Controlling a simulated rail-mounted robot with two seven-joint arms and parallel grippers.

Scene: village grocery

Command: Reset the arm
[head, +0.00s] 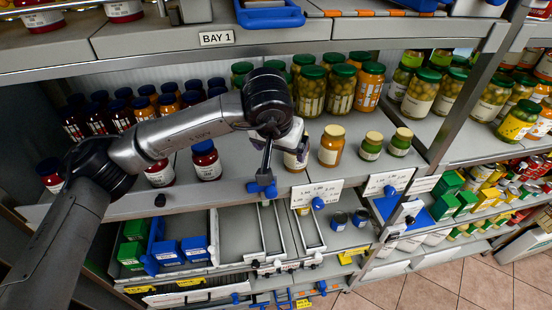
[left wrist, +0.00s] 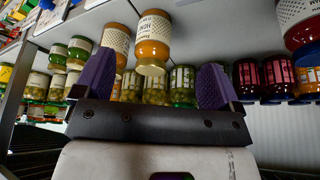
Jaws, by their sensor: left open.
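My left arm reaches in from the left in the head view, and its dark wrist (head: 268,95) is in front of the middle shelf; its fingers are mostly hidden there. In the left wrist view my left gripper (left wrist: 155,88) has two purple fingers spread wide apart with nothing held between them. An orange jar (left wrist: 153,42) shows beyond the gap between the fingers, and another jar (left wrist: 116,42) is beside the left finger. My right gripper is in neither view.
On the middle shelf, an orange jar (head: 331,146) and smaller green jars (head: 371,146) stand near the front, right of my wrist. Red jars (head: 206,160) are to the left, and pickle jars (head: 311,92) behind. The upper shelf (head: 200,38) is close above. Lower down are blue boxes (head: 195,248).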

